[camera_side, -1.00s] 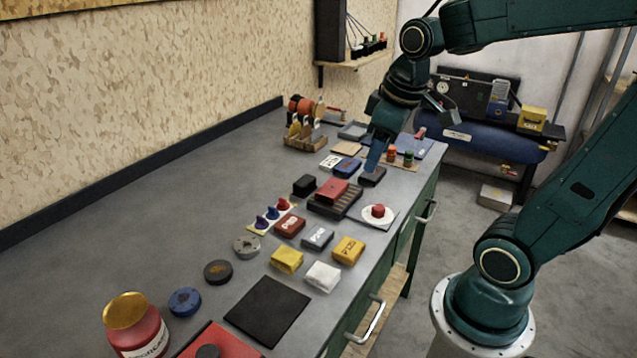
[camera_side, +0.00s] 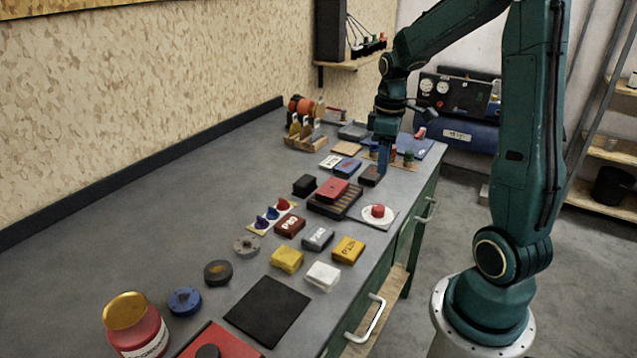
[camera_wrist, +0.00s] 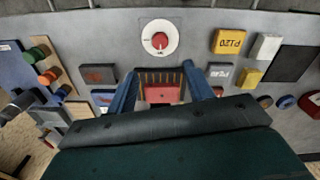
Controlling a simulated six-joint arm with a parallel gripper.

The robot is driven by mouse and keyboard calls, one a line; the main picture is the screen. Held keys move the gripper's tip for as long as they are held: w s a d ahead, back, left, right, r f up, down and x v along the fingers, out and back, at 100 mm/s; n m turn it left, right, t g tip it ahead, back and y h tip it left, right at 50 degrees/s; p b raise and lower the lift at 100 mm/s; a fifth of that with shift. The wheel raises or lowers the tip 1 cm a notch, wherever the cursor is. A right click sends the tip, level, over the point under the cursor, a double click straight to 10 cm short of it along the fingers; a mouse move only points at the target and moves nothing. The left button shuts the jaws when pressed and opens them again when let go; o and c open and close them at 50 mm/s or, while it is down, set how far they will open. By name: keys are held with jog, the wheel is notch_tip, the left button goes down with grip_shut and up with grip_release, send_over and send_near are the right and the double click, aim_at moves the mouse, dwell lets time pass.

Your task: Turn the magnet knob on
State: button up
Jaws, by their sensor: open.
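A black slotted tray (camera_side: 322,208) with a red block (camera_side: 332,190) stands left of the knob. Red (camera_side: 290,226), grey (camera_side: 317,238) and yellow (camera_side: 348,250) labelled blocks lie nearer the camera. Small red and green knobs (camera_side: 408,158) stand behind. Bare bench lies along the left.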

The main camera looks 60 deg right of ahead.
aim_at(379, 207)
jog(key=shift+f, duration=0.15)
jog(key=shift+f, duration=6.75)
jog(key=c, duration=1)
